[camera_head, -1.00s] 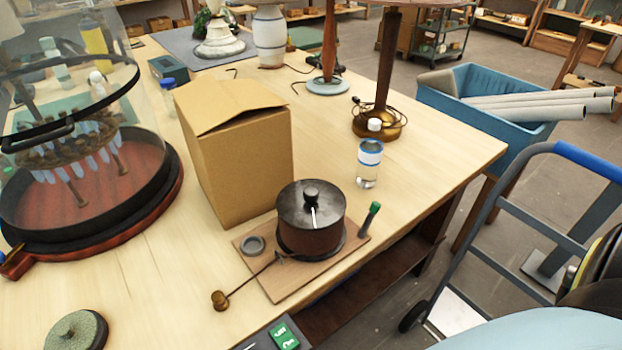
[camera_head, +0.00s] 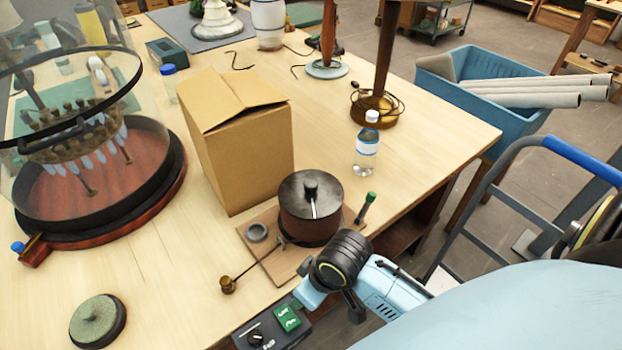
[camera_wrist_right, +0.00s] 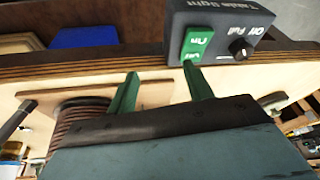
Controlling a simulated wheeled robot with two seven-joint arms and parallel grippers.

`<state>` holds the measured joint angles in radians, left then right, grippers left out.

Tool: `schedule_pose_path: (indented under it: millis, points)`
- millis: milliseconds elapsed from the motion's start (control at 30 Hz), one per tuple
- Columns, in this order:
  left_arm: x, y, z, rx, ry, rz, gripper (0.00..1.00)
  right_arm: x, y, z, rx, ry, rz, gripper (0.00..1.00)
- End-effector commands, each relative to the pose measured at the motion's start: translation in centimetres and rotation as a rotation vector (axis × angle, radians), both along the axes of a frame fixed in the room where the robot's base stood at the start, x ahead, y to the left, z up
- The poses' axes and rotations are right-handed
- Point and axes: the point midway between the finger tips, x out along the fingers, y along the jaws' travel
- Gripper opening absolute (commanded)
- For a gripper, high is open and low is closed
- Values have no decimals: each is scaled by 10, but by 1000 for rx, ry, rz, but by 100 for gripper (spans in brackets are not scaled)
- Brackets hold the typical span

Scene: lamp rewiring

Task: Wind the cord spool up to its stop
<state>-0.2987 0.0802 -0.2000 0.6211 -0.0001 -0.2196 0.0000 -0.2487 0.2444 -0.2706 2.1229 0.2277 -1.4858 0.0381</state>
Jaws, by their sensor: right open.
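The cord spool (camera_head: 309,222) is a brown drum with a dark round lid, a top knob and a pale pointer line. It stands on a wooden board (camera_head: 284,264) near the table's front edge. A thin crank rod with a brass knob (camera_head: 228,285) reaches out from its base toward the front left. In the right wrist view the spool's ribbed side (camera_wrist_right: 75,128) shows at the lower left, partly hidden by my gripper. My right gripper (camera_wrist_right: 160,74) is open, its two green fingers apart with nothing between them. My left gripper is out of view.
A black control box (camera_head: 269,335) with a green switch sits at the front edge, close to my right arm. A cardboard box (camera_head: 238,157) stands behind the spool, a water bottle (camera_head: 367,146) behind right. A green-topped peg (camera_head: 366,208) stands at the board's right.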

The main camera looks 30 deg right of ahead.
Motion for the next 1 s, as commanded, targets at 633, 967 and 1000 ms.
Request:
schedule_pose_path:
  millis: [633,967,1000]
  points:
    - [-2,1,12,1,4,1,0,147,-58,161,-166,178,259,51]
    - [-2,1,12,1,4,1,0,173,-116,229,-198,263,156,51]
    - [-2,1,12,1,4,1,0,173,-118,230,-198,267,150,51]
